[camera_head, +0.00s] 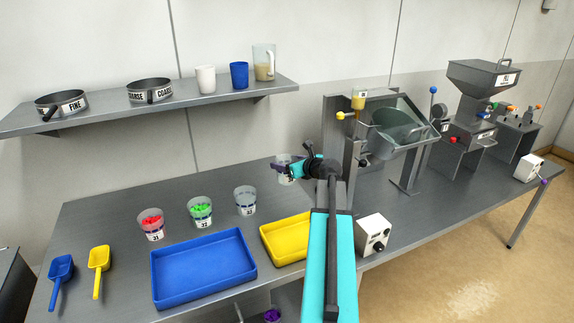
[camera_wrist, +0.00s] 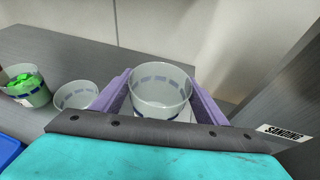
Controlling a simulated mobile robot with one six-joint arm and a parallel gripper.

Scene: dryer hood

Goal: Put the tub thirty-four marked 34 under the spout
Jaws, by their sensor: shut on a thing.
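My gripper (camera_wrist: 161,100) is shut on a pale, see-through tub (camera_wrist: 160,85) with a blue dashed band. The tub stands upright between the purple fingers and looks empty. In the head view my gripper (camera_head: 300,170) holds the tub (camera_head: 284,174) above or at the back of the bench, left of the grey framed machine (camera_head: 345,140). I cannot tell if its base touches the bench. Its number is too small to read. I cannot make out a spout for certain.
Tubs with red (camera_head: 150,222) and green (camera_head: 200,210) contents and an empty one (camera_head: 245,200) stand to the left. Blue (camera_head: 204,268) and yellow (camera_head: 285,240) trays lie in front. A control box (camera_head: 372,234) and a hopper machine (camera_head: 484,80) stand to the right.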

